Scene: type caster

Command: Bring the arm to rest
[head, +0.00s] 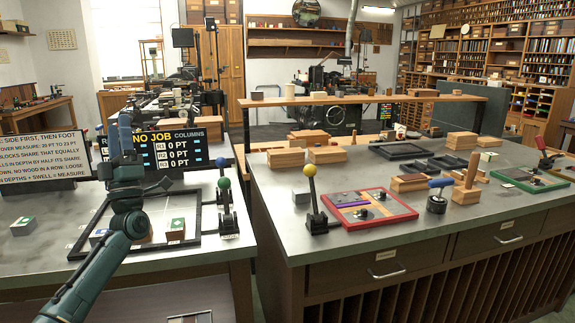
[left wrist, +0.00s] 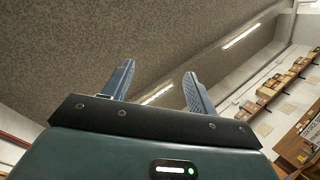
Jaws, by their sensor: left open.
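My left arm comes in from the lower left in the head view. My left gripper (head: 119,138) points up above the left table, in front of the signs, clear of the tabletop. In the left wrist view its two fingers (left wrist: 156,88) stand apart with nothing between them, against the ceiling. My right gripper is in neither view.
Below my left arm, a dark frame (head: 190,242) lies on the left table (head: 40,265) with small blocks, including a green-topped one (head: 176,229). Levers with a blue ball (head: 222,163) and a yellow ball (head: 309,170) stand upright. The right counter (head: 275,215) holds trays and wooden blocks.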

